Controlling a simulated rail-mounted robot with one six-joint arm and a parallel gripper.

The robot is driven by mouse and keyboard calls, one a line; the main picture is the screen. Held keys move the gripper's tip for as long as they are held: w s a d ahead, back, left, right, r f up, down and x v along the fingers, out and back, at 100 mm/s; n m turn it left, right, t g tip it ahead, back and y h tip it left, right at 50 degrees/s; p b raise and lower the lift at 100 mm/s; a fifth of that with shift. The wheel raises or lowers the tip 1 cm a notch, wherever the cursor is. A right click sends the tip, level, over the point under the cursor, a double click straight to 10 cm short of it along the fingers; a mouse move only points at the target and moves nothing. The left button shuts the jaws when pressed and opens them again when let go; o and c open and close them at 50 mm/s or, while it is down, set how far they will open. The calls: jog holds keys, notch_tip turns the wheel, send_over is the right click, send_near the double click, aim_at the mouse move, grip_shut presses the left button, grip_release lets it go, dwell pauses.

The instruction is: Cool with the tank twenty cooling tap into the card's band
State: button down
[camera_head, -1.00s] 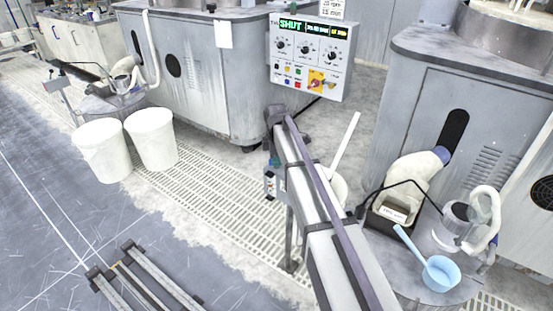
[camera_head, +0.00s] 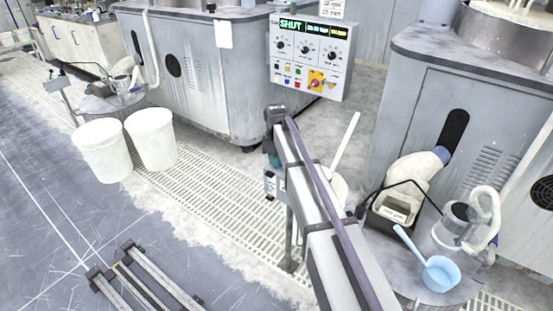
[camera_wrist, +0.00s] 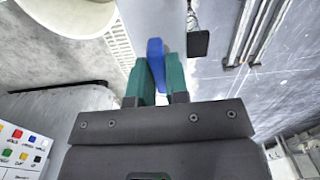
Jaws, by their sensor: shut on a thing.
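My gripper (camera_wrist: 158,78) has teal fingers, which are shut on a blue tap lever (camera_wrist: 155,50) in the wrist view. The tap body and spout cannot be made out. In the head view my gripper (camera_head: 274,158) is at the far end of my arm, largely hidden by it. The control panel (camera_head: 311,58) stands behind, with three dials and a display reading SHUT in green; the other readouts are too small to read. A white card (camera_head: 333,9) sits above the panel, its print too small to read.
A small box with buttons (camera_head: 270,184) is just below my gripper. Two white buckets (camera_head: 151,139) stand at left.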

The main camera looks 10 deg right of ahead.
jog(key=shift+m, duration=0.3)
jog(key=c, duration=1.1)
grip_release()
notch_tip(320, 180, up, 11)
jog(key=p, duration=1.1)
jog(key=shift+f, duration=0.1)
